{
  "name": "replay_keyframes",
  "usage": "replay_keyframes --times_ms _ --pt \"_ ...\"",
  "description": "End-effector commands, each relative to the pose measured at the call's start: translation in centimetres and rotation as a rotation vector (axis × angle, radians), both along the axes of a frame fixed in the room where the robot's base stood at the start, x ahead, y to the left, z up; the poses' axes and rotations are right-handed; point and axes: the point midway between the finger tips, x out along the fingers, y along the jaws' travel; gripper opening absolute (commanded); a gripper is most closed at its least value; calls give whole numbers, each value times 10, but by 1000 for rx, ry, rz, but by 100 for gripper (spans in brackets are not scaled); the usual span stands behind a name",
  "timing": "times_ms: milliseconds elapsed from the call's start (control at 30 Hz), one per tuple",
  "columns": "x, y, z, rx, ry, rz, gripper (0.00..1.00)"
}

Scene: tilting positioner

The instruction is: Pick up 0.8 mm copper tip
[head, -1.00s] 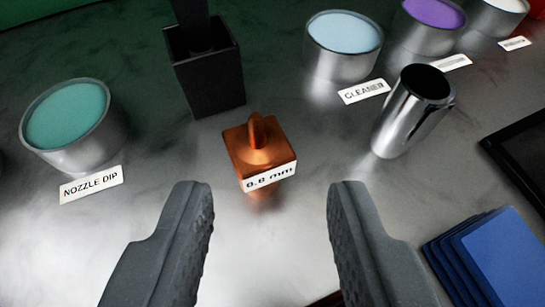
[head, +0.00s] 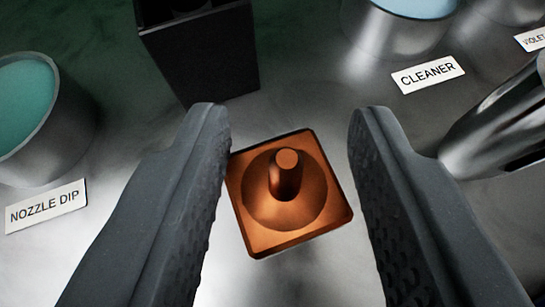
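The copper tip (head: 283,205) is a square copper block with a round raised disc and a short peg on top. It sits on the metal table, seen from above, slightly turned. The 0.8 mm label on its front side is hidden from this angle. My gripper (head: 290,110) is open, with one dark ridged finger on each side of the tip in the picture. The left finger's edge lies very close to the block's left corner; I cannot tell if they touch. A small gap shows on the right.
A black square holder (head: 200,55) stands just behind the tip. The NOZZLE DIP cup (head: 70,125) with green content is at left. The CLEANER cup (head: 400,35) is at back right. A shiny metal cylinder (head: 500,125) is close to the right finger.

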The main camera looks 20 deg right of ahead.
Motion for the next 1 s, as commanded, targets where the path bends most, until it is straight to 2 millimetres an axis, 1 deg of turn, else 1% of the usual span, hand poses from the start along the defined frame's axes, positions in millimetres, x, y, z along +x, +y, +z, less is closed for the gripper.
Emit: replay_keyframes --times_ms 33,200,300,467,500,567,600,633,1000 --pt "6 -1 -5 -1 0 2 35" --pt "21 -7 -15 -1 2 0 35" --pt "24 -7 -16 1 2 0 35" --pt "24 -8 -16 0 2 -1 35" --pt "24 -8 -16 0 2 -1 33" --pt "24 -8 -16 0 2 -1 16" --pt "24 -8 -16 0 2 -1 5" --pt "24 -8 -16 0 2 -1 0" --pt "23 -8 -16 0 3 -2 0"
